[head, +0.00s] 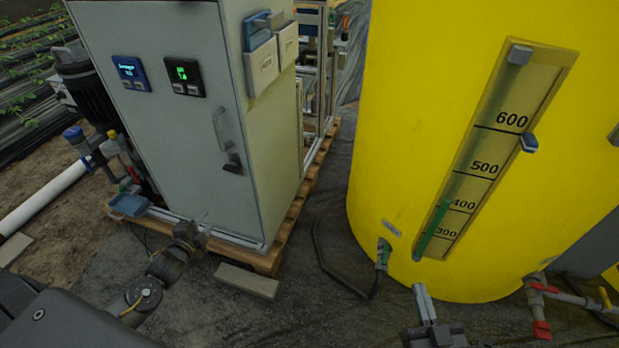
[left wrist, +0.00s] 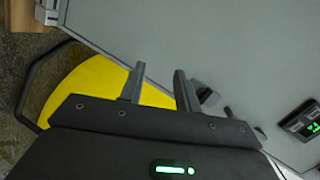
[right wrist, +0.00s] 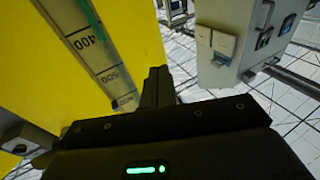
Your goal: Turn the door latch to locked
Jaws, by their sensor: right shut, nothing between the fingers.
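The grey cabinet door (head: 160,130) has a pale vertical pull handle (head: 219,128). Just below it sits the dark door latch (head: 232,164), tilted, near the door's right edge. My left gripper (head: 202,228) is in front of the cabinet's lower part, below the latch and apart from it. In the left wrist view, its fingers (left wrist: 158,85) stand apart with nothing between them. A dark piece that looks like the latch (left wrist: 208,97) shows right of the fingers, on the door face. My right gripper (head: 420,292) is shut and empty, low before the yellow tank.
The yellow tank (head: 410,110) with its level gauge (head: 470,190) stands right of the cabinet. A pallet (head: 262,262) edges out under the cabinet. A black hose (head: 335,277) lies on the floor between them. A pump and pipework (head: 115,160) stand left of the cabinet.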

